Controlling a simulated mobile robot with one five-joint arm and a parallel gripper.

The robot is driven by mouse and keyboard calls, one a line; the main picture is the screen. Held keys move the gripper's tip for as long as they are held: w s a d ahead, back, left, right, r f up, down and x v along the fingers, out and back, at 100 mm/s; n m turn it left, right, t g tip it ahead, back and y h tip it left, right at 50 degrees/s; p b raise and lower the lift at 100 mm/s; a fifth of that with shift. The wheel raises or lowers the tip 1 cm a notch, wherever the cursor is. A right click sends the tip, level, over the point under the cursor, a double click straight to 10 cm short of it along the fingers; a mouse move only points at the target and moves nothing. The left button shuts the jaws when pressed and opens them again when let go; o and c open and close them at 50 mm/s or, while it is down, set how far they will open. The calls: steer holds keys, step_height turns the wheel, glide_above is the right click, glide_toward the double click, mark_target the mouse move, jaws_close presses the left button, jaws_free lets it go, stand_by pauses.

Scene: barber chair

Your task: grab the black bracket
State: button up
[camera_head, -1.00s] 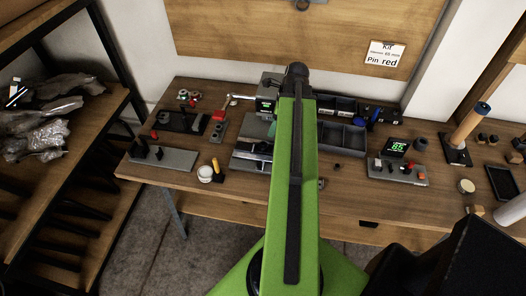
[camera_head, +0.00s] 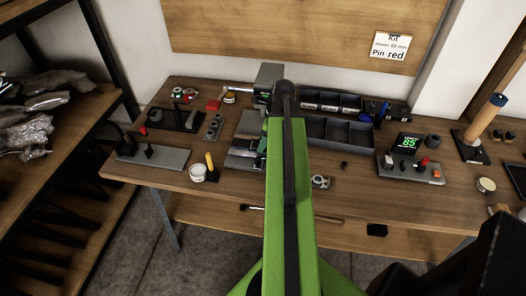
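My green arm (camera_head: 287,200) reaches up the middle of the view over the workbench, ending at a dark joint. I cannot tell for sure which thing is the black bracket.
The workbench (camera_head: 330,190) also bears a grey plate (camera_head: 153,158), a white round container (camera_head: 197,173), grey bins (camera_head: 340,132), and a device with a green display (camera_head: 408,143). A shelf with wrapped bundles (camera_head: 30,125) stands left. The bench front is mostly clear.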

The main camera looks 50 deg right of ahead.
jaws_close()
stand_by(0.4)
step_height(320, 180, up, 4)
steer(key=p, duration=0.4)
steer(key=shift+r+p, duration=0.1)
steer(key=shift+p, duration=0.3)
steer(key=s+d+r+p, duration=0.5)
steer(key=s+r+p, duration=0.1)
steer(key=s, duration=0.4)
steer(key=shift+s+r+p, duration=0.3)
steer(key=shift+s+r, duration=0.05)
